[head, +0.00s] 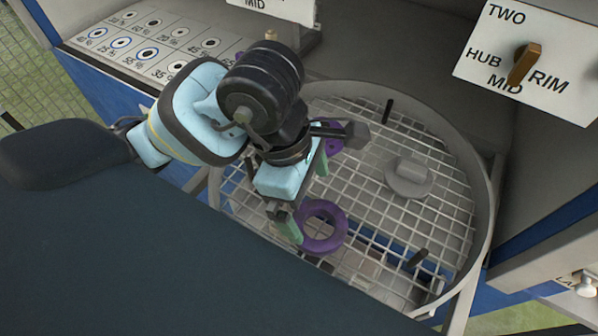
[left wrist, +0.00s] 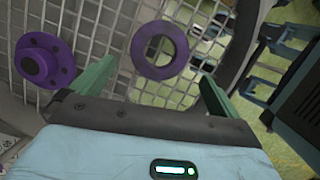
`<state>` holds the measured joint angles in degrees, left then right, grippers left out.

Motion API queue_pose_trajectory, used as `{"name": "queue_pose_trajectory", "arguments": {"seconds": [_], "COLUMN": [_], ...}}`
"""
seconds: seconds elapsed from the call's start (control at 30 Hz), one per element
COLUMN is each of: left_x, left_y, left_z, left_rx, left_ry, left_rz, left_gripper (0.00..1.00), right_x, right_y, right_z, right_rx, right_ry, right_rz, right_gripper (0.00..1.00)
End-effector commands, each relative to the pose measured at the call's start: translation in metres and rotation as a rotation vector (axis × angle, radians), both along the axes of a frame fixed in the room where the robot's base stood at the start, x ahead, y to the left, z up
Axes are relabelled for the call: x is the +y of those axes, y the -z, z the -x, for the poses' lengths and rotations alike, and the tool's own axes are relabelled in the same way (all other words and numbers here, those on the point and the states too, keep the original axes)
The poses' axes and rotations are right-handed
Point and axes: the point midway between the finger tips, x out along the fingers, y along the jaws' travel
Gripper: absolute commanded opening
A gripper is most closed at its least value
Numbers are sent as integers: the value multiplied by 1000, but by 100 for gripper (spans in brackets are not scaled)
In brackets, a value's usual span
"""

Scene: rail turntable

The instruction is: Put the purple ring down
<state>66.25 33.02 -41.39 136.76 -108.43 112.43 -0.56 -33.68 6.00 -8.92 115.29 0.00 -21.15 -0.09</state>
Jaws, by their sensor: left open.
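The purple ring (head: 338,240) lies apparently flat on the wire-mesh turntable (head: 440,205), near its front-left rim. My left gripper (head: 306,196) is over the ring, with its green fingers spread apart. In the left wrist view the ring (left wrist: 158,73) shows whole, a little beyond and between the open fingertips (left wrist: 157,75), and no finger visibly grips it. A gap between ring and mesh cannot be judged. My right gripper is not in view.
A purple flanged disc with holes (left wrist: 37,62) lies on the mesh left of the ring. A grey round piece with a block (head: 408,180) sits toward the right. Dark pegs and a raised rim (head: 484,190) bound the mesh. A dial panel (head: 530,60) stands back right.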

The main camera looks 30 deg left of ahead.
Motion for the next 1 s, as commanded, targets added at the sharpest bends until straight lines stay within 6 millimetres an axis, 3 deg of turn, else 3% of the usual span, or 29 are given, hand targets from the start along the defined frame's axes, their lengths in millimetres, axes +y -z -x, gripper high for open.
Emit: {"name": "queue_pose_trajectory", "arguments": {"seconds": [0.1, 0.3, 0.87, 1.0], "left_x": [5, 11, 12, 4], "left_y": [-22, -40, -43, -38], "left_z": [0, 2, 2, 9], "left_rx": [-5, -1, 1, 41], "left_ry": [0, 0, 0, 13], "left_rz": [0, -1, 0, 40], "left_gripper": [100, 100, 100, 100], "right_x": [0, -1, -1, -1], "right_y": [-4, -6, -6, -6], "right_z": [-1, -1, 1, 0], "right_rx": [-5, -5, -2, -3], "right_ry": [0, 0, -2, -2], "right_rz": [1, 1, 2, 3], "right_gripper": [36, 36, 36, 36]}}
